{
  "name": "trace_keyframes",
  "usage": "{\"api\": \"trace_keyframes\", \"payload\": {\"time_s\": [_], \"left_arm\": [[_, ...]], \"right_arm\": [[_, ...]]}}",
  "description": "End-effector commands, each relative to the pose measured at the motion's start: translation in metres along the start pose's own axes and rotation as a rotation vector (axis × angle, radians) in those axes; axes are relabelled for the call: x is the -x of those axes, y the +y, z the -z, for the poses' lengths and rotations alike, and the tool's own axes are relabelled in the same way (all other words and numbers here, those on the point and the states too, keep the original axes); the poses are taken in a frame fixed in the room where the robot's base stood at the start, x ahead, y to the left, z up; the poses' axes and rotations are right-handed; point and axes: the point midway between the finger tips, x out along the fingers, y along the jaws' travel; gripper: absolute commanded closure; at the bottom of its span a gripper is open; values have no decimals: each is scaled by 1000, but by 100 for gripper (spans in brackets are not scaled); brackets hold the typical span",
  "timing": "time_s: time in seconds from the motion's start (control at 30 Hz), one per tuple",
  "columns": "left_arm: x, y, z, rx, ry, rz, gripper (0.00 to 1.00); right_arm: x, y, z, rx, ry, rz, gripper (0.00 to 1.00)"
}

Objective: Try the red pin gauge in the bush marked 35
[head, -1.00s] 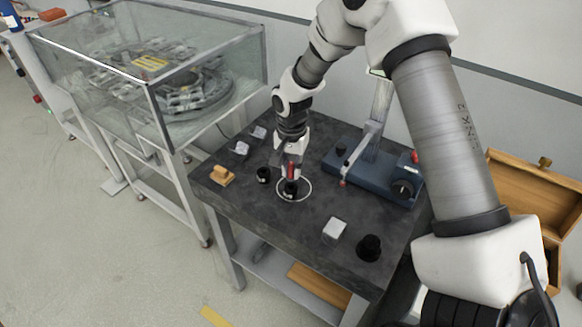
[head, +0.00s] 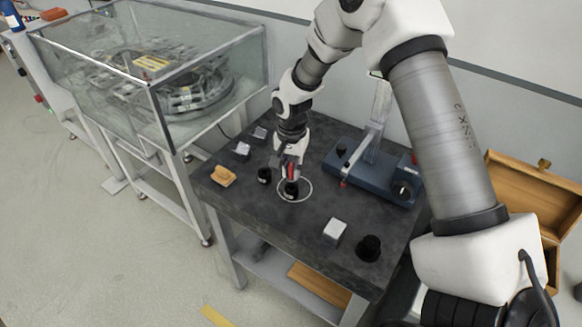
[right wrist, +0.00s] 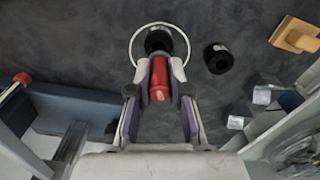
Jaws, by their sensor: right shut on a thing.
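My right gripper (head: 290,172) is shut on the red pin gauge (head: 291,168). In the right wrist view the red pin (right wrist: 160,80) sits between the fingertips. The pin is over a black bush (head: 291,190) that stands inside a white ring on the dark table; this bush also shows in the right wrist view (right wrist: 157,40). I cannot tell whether the pin's lower end enters the bore. A second black bush (head: 264,175) stands to the left, outside the ring. A third black round piece (head: 369,248) is at the front right. I cannot read any markings. My left gripper is not in view.
A blue instrument stand (head: 372,178) is at the back right of the table (head: 270,215). A wooden block (head: 222,176) and small metal blocks (head: 241,149) lie on the left; another metal block (head: 334,231) is near the front. A glass case (head: 205,85) stands left, an open wooden box (head: 530,185) right.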

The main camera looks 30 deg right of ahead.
Motion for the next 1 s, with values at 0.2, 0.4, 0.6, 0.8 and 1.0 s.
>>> {"api": "trace_keyframes", "payload": {"time_s": [0.2, 0.4, 0.6, 0.8, 1.0], "left_arm": [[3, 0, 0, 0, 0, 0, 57], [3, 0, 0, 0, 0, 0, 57], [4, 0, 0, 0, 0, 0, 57], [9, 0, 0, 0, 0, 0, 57], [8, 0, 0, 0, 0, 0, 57]], "right_arm": [[0, 1, 0, 0, 0, 0, 100], [0, 1, 0, 0, 0, 0, 100], [1, 1, 0, 0, 0, 0, 100], [1, 1, 0, 0, 0, 0, 100], [0, 1, 0, 0, 0, 0, 100]]}}
